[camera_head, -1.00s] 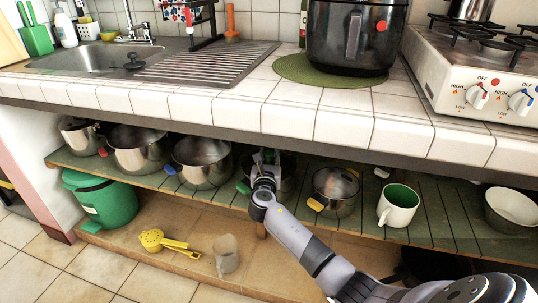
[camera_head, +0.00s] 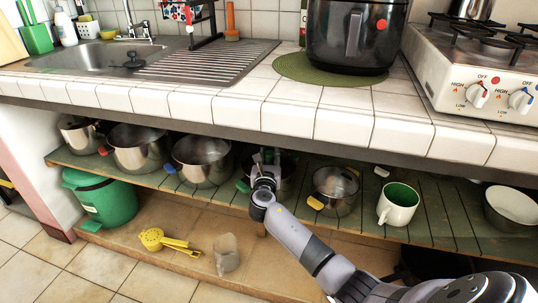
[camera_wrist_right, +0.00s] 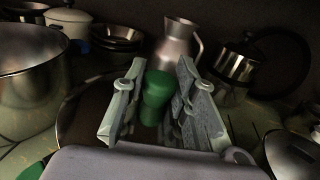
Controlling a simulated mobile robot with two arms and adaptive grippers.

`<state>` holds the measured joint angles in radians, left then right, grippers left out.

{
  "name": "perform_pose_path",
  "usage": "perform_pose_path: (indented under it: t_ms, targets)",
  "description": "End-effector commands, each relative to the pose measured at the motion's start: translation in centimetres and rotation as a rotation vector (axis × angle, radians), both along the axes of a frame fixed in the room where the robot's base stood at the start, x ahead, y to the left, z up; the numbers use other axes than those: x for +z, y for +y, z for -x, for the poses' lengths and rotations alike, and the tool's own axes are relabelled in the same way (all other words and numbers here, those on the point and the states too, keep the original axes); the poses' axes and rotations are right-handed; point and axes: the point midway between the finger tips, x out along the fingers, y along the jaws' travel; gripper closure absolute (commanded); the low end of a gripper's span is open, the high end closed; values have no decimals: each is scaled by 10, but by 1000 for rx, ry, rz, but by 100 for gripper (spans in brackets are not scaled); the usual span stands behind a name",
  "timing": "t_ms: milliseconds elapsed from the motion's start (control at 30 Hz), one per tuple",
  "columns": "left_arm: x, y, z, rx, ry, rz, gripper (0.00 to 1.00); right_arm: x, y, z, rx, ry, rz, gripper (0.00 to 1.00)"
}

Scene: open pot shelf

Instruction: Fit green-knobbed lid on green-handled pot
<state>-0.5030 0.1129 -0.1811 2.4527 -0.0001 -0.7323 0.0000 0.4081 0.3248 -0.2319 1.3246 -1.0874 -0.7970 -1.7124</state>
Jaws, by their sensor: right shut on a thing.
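The green-handled pot (camera_head: 288,169) stands on the green slatted shelf under the counter, between a blue-handled pot and a yellow-handled pot. Its green handle (camera_head: 243,186) points toward the front left. My right gripper (camera_head: 267,157) is over this pot and hides much of it. In the right wrist view, the fingers of my right gripper (camera_wrist_right: 160,98) are shut on the green knob (camera_wrist_right: 155,92) of the lid. The dark, shiny lid (camera_wrist_right: 84,122) is partly hidden by the fingers, and I cannot tell whether it touches the pot rim. My left gripper is out of view.
The counter edge (camera_head: 290,118) overhangs the shelf closely. A blue-handled pot (camera_head: 203,160) and a yellow-handled pot (camera_head: 336,190) flank the spot. A metal jug (camera_wrist_right: 178,45) stands behind. A white mug (camera_head: 397,206) is farther right.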

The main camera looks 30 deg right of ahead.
Motion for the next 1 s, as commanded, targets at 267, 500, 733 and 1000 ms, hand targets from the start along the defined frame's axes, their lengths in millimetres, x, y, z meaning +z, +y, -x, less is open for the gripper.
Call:
perform_pose_path:
  t_ms: [267, 500, 733, 1000]
  targets:
    - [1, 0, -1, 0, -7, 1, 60, -2, 0, 0, 0, 0, -1, 100]
    - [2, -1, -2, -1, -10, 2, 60, -3, 0, 0, 0, 2, -3, 64]
    - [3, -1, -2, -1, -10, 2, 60, -2, 0, 0, 0, 1, -2, 50]
    - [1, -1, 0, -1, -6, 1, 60, -3, 0, 1, 0, 2, -3, 50]
